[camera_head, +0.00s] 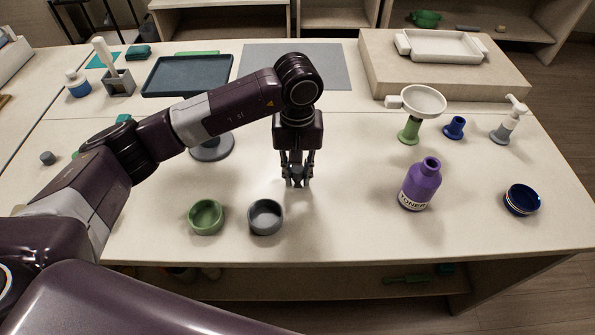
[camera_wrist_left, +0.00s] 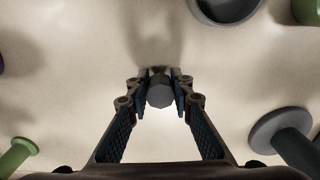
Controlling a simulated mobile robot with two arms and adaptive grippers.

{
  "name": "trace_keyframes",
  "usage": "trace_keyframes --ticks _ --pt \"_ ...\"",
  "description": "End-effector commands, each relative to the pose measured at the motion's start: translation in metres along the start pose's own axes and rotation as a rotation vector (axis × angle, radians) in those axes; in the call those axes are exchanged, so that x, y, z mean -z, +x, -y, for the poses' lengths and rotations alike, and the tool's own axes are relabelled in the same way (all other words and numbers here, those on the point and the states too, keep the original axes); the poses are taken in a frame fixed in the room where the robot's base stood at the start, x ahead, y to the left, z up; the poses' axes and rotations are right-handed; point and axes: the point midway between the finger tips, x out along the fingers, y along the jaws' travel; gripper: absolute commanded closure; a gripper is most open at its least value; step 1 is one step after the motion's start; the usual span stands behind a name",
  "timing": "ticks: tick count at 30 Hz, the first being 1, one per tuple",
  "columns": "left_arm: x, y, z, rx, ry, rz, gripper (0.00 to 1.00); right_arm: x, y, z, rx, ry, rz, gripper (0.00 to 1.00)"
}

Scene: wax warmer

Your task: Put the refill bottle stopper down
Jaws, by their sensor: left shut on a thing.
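My left gripper (camera_head: 297,183) points straight down over the middle of the table, behind the grey bowl. Its fingers are shut on a small grey faceted stopper (camera_wrist_left: 160,92), seen between the fingertips in the left wrist view. The fingers largely hide the stopper in the head view. It is low over the bare tabletop (camera_head: 340,225); I cannot tell whether it touches. A purple bottle labelled TONER (camera_head: 421,185) stands upright to the right, with no stopper in its neck. My right gripper is not in view.
A green bowl (camera_head: 206,217) and a grey bowl (camera_head: 266,217) stand in front. A grey round stand (camera_head: 212,149) is to the left. A white funnel-like dish (camera_head: 423,101) on a green stand and a dark blue bowl (camera_head: 521,200) are right. The table between gripper and bottle is clear.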

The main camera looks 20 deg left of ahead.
Motion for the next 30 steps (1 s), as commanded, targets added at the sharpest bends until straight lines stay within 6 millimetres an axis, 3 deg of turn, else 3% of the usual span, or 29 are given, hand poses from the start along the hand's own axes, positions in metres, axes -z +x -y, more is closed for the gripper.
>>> trace_keyframes --ticks 13,14,18,30 --pt "0.0002 0.0077 -0.0002 0.000 0.001 -0.001 1.00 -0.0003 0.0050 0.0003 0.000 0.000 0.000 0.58" --pt "0.0002 0.0065 -0.0002 0.000 0.001 -0.001 0.77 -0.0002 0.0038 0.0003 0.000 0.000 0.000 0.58" --pt "0.0000 0.0059 -0.0001 0.000 0.001 -0.001 0.62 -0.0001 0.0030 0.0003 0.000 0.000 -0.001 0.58" --pt "-0.0001 0.0001 -0.0002 0.000 0.001 0.000 0.62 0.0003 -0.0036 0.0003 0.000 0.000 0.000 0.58"
